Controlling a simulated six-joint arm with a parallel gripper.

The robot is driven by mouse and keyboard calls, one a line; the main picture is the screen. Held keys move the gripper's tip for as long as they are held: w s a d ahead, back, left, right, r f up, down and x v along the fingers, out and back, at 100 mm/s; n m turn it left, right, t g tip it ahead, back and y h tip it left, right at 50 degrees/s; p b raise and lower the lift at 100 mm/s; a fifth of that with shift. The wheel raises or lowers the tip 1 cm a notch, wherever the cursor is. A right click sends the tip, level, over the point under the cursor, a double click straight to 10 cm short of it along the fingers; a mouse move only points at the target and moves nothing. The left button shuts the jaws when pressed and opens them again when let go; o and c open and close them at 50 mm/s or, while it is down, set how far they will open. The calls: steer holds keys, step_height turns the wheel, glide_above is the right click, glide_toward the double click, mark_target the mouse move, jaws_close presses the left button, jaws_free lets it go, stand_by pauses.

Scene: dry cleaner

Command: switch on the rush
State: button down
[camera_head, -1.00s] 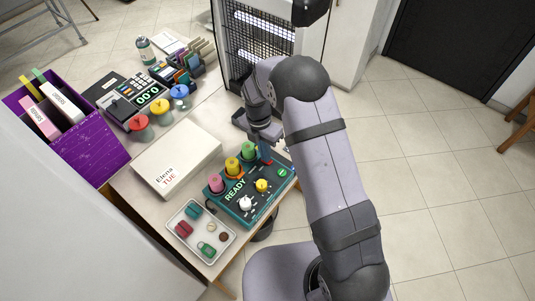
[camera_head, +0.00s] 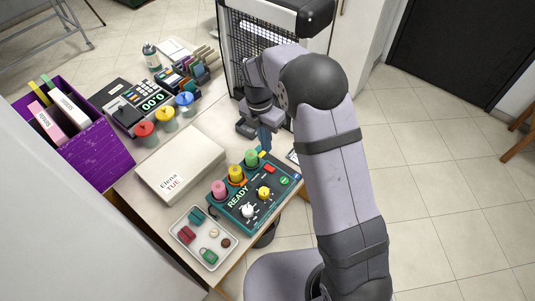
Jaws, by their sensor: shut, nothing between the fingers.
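A white box (camera_head: 181,162) marked "Elena TUE" lies left of the panel. A tray (camera_head: 203,252) with small items sits in front. Red, yellow and blue topped pieces (camera_head: 165,118), a payment terminal (camera_head: 150,100) and a purple bin (camera_head: 95,158) stand farther left.

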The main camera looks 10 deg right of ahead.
step_height(320, 180, up, 5)
steer(key=b, duration=0.1)
glide_above(273, 170)
steer(key=w+a, duration=0.3)
steer(key=shift+s+d+f, duration=0.1)
steer(key=shift+s+d, duration=0.1)
steer(key=shift+s, duration=0.05)
steer(key=shift+d+f+b, duration=0.15)
steer(key=shift+f+b, duration=0.05)
steer(key=shift+b, duration=0.4)
steer(key=shift+s+d+r+b, duration=0.3)
steer(key=shift+s+b, duration=0.2)
steer(key=shift+b, duration=0.65)
steer(key=shift+f, duration=0.2)
steer(key=f+p, duration=0.1)
steer(key=f, duration=0.3)
steer(key=d+f+p, duration=0.1)
steer(key=f+p, duration=0.1)
steer(key=f, duration=0.3)
steer(key=s+f+p, duration=0.1)
steer(key=f, duration=0.3)
steer(key=shift+s+d+f, duration=0.1)
steer(key=shift+d+f, duration=0.05)
steer(key=shift+f, duration=0.2)
